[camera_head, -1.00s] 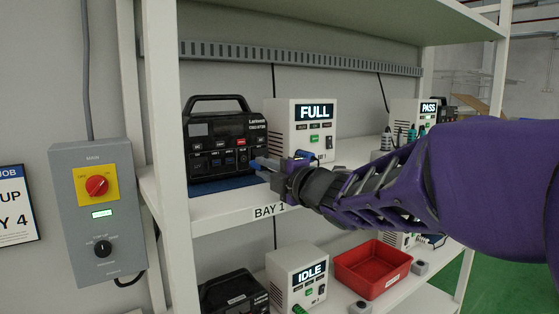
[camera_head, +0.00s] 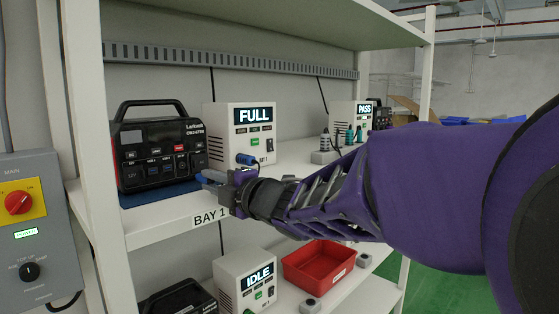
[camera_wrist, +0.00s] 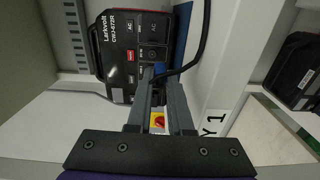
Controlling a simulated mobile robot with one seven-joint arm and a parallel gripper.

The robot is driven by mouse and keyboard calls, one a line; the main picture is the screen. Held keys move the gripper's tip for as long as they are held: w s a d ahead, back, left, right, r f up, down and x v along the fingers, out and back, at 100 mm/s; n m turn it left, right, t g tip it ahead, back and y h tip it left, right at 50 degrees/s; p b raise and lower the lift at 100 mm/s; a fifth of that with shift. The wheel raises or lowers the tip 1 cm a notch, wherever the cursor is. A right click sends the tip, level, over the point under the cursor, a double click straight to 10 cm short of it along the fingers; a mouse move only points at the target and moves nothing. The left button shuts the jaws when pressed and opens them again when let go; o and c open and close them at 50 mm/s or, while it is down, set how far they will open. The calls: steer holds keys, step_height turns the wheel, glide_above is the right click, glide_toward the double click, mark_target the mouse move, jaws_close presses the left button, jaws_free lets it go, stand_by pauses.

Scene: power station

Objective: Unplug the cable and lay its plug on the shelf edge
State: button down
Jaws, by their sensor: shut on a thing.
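The black power station (camera_head: 160,155), with a handle, sits on the middle shelf (camera_head: 150,228). My gripper (camera_head: 212,181) is in front of its lower right corner. In the wrist view, the power station (camera_wrist: 122,45) is beyond my fingertips (camera_wrist: 163,78). My jaws are shut on the cable's plug, mostly hidden between the fingers. The black cable (camera_wrist: 204,40) curves away from the fingertips. I cannot tell whether the plug is still in a socket. A blue connector (camera_head: 247,160) is on the front of the white charger marked FULL (camera_head: 240,130).
The shelf edge carries a BAY 1 label (camera_head: 211,217). A wall box with a red switch (camera_head: 19,202) stands left of the shelf post. A white IDLE unit (camera_head: 245,280) and a red bin (camera_head: 318,265) are below. Another unit marked PASS (camera_head: 350,120) is farther right.

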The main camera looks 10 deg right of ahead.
steer(key=shift+s+d+r, duration=0.25)
steer(key=shift+s+r, duration=0.15)
steer(key=shift+s, duration=0.2)
steer(key=shift+s+d+r, duration=0.25)
steer(key=shift+s+r, duration=0.1)
steer(key=shift+s, duration=0.2)
steer(key=shift+f+b, duration=0.85)
steer(key=shift+f, duration=0.05)
steer(key=c, duration=0.9)
jaws_free()
steer(key=shift+r, duration=0.1)
steer(key=shift+o, duration=0.8)
steer(key=shift+f, duration=0.25)
steer(key=shift+s+d, duration=0.1)
steer(key=shift+s, duration=0.05)
